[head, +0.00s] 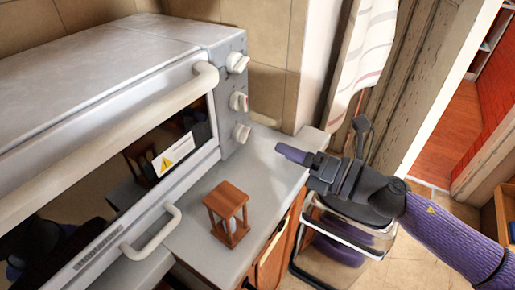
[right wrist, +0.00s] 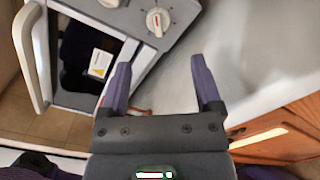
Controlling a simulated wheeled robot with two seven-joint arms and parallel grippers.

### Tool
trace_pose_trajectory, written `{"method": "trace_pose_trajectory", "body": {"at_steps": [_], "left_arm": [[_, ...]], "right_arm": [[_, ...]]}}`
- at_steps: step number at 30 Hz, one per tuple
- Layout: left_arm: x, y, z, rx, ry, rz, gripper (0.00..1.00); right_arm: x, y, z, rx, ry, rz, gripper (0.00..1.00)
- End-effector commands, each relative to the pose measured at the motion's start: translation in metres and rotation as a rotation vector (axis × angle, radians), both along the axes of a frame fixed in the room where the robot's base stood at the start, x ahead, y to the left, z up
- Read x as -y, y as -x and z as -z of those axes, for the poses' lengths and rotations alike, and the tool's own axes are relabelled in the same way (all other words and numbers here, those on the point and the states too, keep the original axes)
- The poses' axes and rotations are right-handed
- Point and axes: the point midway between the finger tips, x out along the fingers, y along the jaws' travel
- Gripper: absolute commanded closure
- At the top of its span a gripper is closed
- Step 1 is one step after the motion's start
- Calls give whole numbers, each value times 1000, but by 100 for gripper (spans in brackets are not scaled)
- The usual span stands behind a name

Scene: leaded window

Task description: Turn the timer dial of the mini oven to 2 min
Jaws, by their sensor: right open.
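The mini oven (head: 110,75) stands at the left of the head view. Its right-hand panel carries a column of white dials: a top dial (head: 236,62), a middle dial (head: 238,101) and a bottom dial (head: 241,133). I cannot tell from the labels which is the timer, nor read a setting. My right gripper (head: 292,154) is to the right of the bottom dial, apart from it. In the right wrist view its fingers (right wrist: 160,66) are open and empty. A dial with a red mark (right wrist: 158,21) shows beyond them. My left gripper is not in view.
A wooden hourglass (head: 228,212) stands on the grey counter (head: 190,238) in front of the oven. The oven door is shut, its long handle (head: 120,140) sticking out. A metal-framed bin (head: 345,235) stands below my right forearm. The counter right of the dials is clear.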

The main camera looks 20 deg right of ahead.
Motion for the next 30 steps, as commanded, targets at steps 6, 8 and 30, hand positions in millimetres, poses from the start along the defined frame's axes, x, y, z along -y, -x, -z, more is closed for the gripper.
{"method": "trace_pose_trajectory", "body": {"at_steps": [6,8,30], "left_arm": [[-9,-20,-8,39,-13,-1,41],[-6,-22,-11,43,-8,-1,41],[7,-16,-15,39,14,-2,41]], "right_arm": [[-25,-34,-8,9,3,1,18],[-32,-44,-8,8,0,4,18],[-53,-70,-5,3,3,2,60]]}}
